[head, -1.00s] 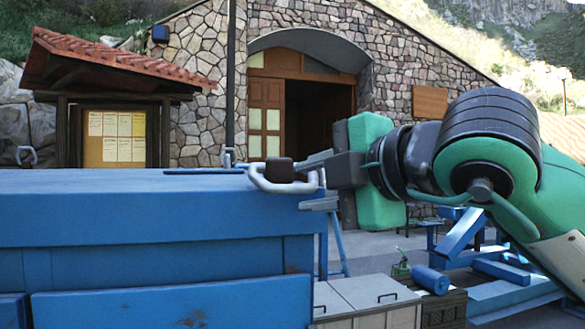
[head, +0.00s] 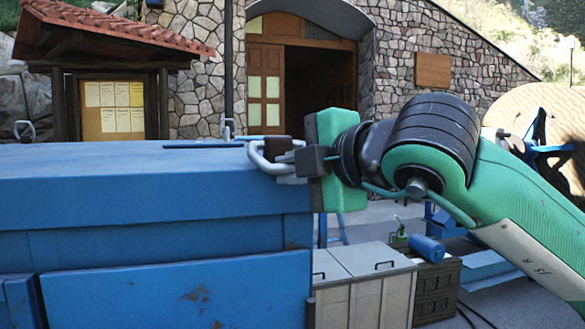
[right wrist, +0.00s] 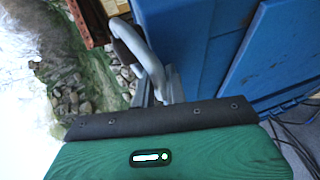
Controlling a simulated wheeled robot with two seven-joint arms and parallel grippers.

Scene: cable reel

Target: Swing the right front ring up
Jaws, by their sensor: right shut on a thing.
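The right front ring (head: 262,163) is a light grey metal link at the front right corner of the blue box's top. It stands tilted, its outer loop raised above the top face. My right gripper (head: 284,148) is shut on it from the right, with a dark finger pad over the ring. In the right wrist view the same ring (right wrist: 152,62) curves up beside the blue box (right wrist: 205,45), with a dark finger at its upper part. The gripper's body hides part of the ring's mount. My left gripper is out of view.
The blue box (head: 120,205) fills the lower left. Other rings stand upright at its back left (head: 25,131) and back right (head: 227,128). Right of it are a grey cabinet (head: 362,280), a dark crate (head: 437,285) and a blue cylinder (head: 427,248). A wooden disc (head: 515,105) is far right.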

